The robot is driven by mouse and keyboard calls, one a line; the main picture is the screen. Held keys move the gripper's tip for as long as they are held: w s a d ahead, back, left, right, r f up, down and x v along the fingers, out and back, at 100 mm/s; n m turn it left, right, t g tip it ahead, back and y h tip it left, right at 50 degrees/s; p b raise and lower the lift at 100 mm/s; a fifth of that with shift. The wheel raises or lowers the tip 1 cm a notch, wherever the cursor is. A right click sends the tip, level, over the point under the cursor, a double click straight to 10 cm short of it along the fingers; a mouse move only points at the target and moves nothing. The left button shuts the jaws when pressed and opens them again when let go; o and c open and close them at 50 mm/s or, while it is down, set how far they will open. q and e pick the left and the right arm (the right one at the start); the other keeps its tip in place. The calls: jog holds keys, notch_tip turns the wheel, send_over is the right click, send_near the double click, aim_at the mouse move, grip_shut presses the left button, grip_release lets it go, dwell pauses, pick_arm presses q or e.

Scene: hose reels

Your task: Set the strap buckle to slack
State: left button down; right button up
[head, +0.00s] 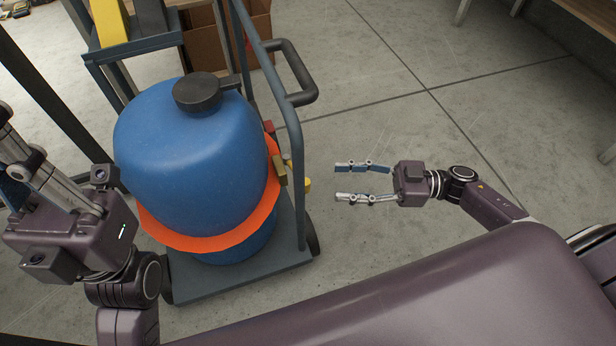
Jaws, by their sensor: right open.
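An orange strap (205,240) runs around the lower part of a blue drum (190,150) with a black cap. The strap buckle (280,170) is a small brass-coloured piece on the drum's right side, beside the cart's upright. A yellow part (303,178) sticks out to its right; I cannot tell if it belongs to the buckle. My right gripper (338,182) is open and empty, a short way right of the buckle, with its fingers pointing left towards it. My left gripper (12,190) is at the left edge, left of the drum; its fingertips are partly out of frame.
The drum stands on a blue-grey cart (240,278) with a tubular frame and a dark handle (305,80). A shelf rack (125,50) and cardboard boxes (200,45) stand behind. A bench (585,15) is at top right. The floor right of the cart is clear.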

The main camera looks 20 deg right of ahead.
jog(key=b+x, duration=0.2)
jog(key=x, duration=0.5)
jog(key=shift+a, duration=0.4)
jog(key=shift+c, duration=0.2)
jog(key=shift+d, duration=0.1)
grip_shut()
